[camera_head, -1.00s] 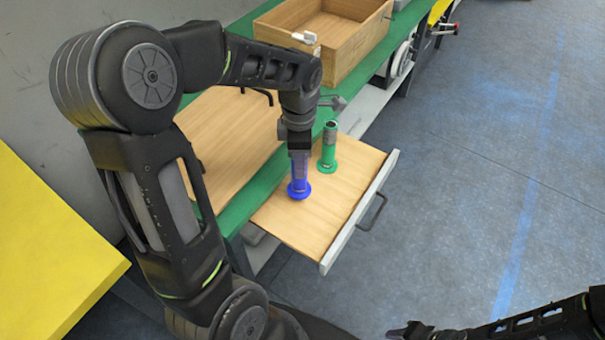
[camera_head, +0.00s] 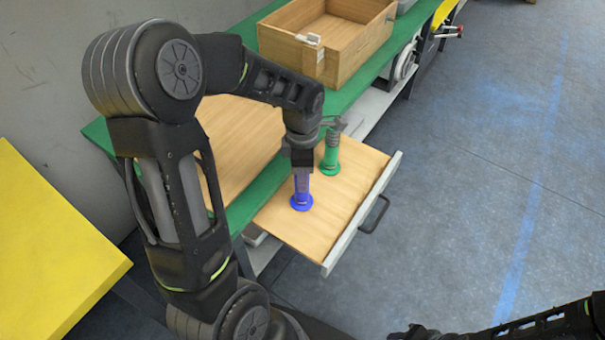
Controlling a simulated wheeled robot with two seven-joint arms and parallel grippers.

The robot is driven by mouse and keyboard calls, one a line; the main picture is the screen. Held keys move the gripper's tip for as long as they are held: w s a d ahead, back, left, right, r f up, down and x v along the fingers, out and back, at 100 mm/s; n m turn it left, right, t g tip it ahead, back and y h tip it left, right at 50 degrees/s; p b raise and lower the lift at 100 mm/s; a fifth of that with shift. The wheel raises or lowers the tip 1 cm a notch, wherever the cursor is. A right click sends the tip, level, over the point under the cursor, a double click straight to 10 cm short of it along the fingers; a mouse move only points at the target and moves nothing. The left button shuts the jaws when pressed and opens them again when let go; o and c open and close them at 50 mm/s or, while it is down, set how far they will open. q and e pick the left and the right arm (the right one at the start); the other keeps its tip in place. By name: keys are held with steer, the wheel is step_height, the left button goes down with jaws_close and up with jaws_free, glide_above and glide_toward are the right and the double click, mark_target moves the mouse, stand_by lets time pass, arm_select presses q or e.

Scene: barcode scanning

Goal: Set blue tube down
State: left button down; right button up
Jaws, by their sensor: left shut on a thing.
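The blue tube (camera_head: 301,202) is upright over the wooden surface of the pulled-out drawer (camera_head: 345,222), with its flared blue base at or very near the wood. I cannot tell for certain whether it touches. My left gripper (camera_head: 302,174) points down and is shut on the upper part of the tube, hiding its top. A green tube (camera_head: 330,160) stands upright on the drawer just behind and to the right, apart from the blue one. My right gripper (camera_head: 416,332) is dark and only partly in view at the bottom edge; its jaws are unclear.
The green workbench (camera_head: 256,192) carries a wooden board (camera_head: 230,135) and an open wooden box (camera_head: 335,45). The drawer's pale front edge and dark handle (camera_head: 374,214) face right. A yellow surface (camera_head: 50,245) lies at left. Bare drawer surface lies in front of and right of the blue tube.

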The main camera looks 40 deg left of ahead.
arm_select(q)
steer(key=shift+f, duration=0.15)
steer(key=c, duration=1)
jaws_free()
steer(key=shift+o, duration=0.2)
step_height(320, 180, up, 12)
steer(key=shift+r+p, duration=0.2)
steer(key=shift+p, duration=0.1)
